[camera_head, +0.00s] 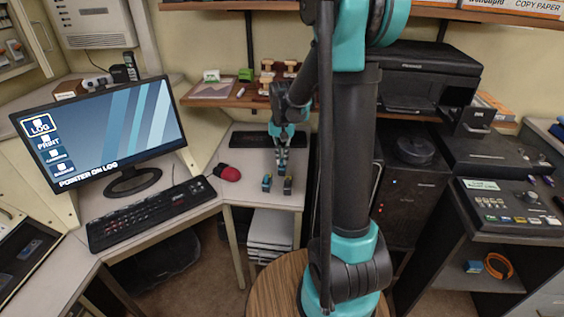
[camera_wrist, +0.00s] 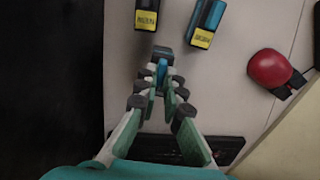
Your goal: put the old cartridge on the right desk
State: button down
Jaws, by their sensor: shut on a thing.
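My gripper (camera_head: 283,165) is low over the pale desk top (camera_head: 255,195) right of the keyboard. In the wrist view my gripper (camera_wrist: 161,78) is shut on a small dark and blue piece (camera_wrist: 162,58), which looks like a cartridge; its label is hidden. Two cartridges with yellow labels stand on the pale surface just beyond the fingertips: a dark one (camera_wrist: 147,14) and a blue-topped one (camera_wrist: 206,27). They also show in the head view, at left (camera_head: 267,183) and right (camera_head: 288,185). I cannot tell whether the held piece touches the desk.
A red mouse (camera_head: 228,172) lies left of the cartridges. A black keyboard (camera_head: 150,213) and monitor (camera_head: 105,135) are further left. A black printer (camera_head: 428,78) stands at the back right. A dark control console (camera_head: 510,208) is at far right. A wooden shelf (camera_head: 225,97) hangs behind.

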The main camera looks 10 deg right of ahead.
jog(key=shift+f, duration=1)
jog(key=shift+f, duration=0.1)
jog(key=c, duration=1.7)
grip_release()
notch_tip(320, 180, up, 11)
jog(key=s+d+f+n+t, duration=0.1)
jog(key=s+f, duration=0.2)
jog(key=s, duration=0.4)
jog(key=s+d+f+n+t, duration=0.1)
jog(key=s+d+f, duration=0.1)
jog(key=s+f, duration=0.2)
jog(key=s+d+f+n+t, duration=0.1)
jog(key=s+f+t, duration=0.1)
jog(key=s, duration=0.8)
jog(key=shift+s+d+f+n, duration=0.1)
jog(key=shift+s+f+n, duration=0.05)
jog(key=shift+f, duration=0.25)
jog(key=shift+s+d+f+n, duration=0.1)
jog(key=shift+f+n, duration=0.05)
jog(key=shift+f, duration=0.25)
